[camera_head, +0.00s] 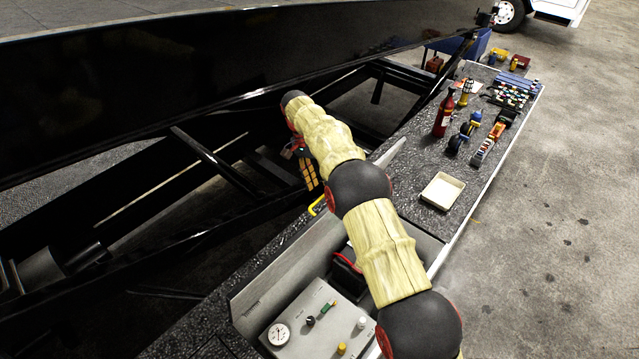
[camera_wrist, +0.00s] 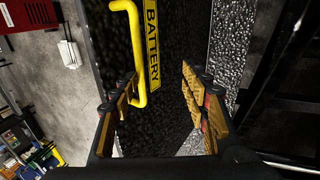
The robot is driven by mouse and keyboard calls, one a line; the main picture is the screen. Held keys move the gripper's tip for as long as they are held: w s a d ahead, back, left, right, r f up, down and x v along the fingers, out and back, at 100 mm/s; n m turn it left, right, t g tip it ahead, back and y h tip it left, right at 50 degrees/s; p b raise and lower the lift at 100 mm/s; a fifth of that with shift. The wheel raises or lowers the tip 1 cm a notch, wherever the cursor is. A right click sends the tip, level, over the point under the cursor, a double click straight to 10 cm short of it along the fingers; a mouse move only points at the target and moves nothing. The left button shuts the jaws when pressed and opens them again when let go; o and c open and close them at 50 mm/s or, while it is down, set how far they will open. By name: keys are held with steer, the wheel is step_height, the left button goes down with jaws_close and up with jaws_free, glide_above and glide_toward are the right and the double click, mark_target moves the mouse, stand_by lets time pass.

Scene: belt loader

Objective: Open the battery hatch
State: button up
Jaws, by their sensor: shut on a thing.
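The battery hatch (camera_wrist: 188,35) is a black, rough-textured panel in the wrist view. It carries a yellow label (camera_wrist: 152,45) reading BATTERY and a bent yellow bar handle (camera_wrist: 138,55). My gripper (camera_wrist: 160,88) is at the handle, with one finger on each side of the picture and the handle's lower end beside the left finger. It is shut on the handle, though the contact is partly hidden by the finger. In the head view, my gripper (camera_head: 307,172) is low beside the dark loader frame, and a bit of the yellow handle (camera_head: 317,206) shows. My arm hides most of the hatch there.
A control panel (camera_head: 312,312) with a gauge and knobs sits in an open bay below my arm. A cream tray (camera_head: 442,191), a red extinguisher (camera_head: 443,117) and several small items stand on the deck to the right. Black frame beams (camera_head: 215,165) lie left of my arm.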

steer(key=v, duration=0.7)
steer(key=shift+r, duration=0.15)
steer(key=shift+w, duration=0.15)
